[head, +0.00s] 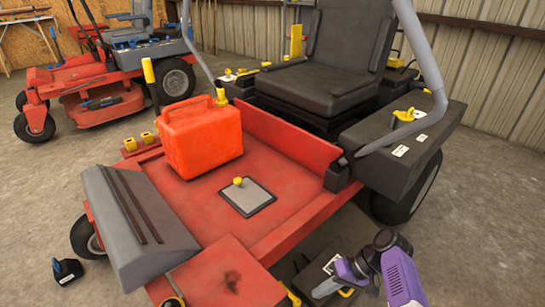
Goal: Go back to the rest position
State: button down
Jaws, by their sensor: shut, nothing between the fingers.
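My purple and black arm enters at the lower right. My gripper (326,288) is at its end, low beside the front right of the near red mower (290,137). It points left and down, looks shut, and holds nothing that I can see. The fingers are small and partly mixed with dark parts behind them, so whether they touch anything cannot be told.
A red fuel can (200,137) stands on the near mower's deck, left of its black seat (318,88). Another red mower (95,88) stands at the back left. A small black object (67,270) lies on the floor. Bare floor is at the right.

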jog(key=w+d+m+t+h, duration=0.3)
jog(key=w+d+t+h, duration=0.3)
jog(key=w+d+t, duration=0.35)
jog(key=s+a+r+n+t+h, duration=0.15)
jog(key=s+r, duration=0.65)
jog(key=s, duration=0.8)
jog(key=s+a+r+t, duration=0.1)
jog(key=s+r+t, duration=0.2)
jog(key=s+r, duration=0.9)
jog(key=s+a+r+t+h, duration=0.15)
jog(key=s+r, duration=0.25)
jog(key=s, duration=1.6)
notch_tip(320, 180, up, 28)
jog(key=p, duration=2.8)
jog(key=shift+d+y+p, duration=0.2)
jog(key=shift+y+p, duration=0.15)
jog(key=shift+y, duration=0.05)
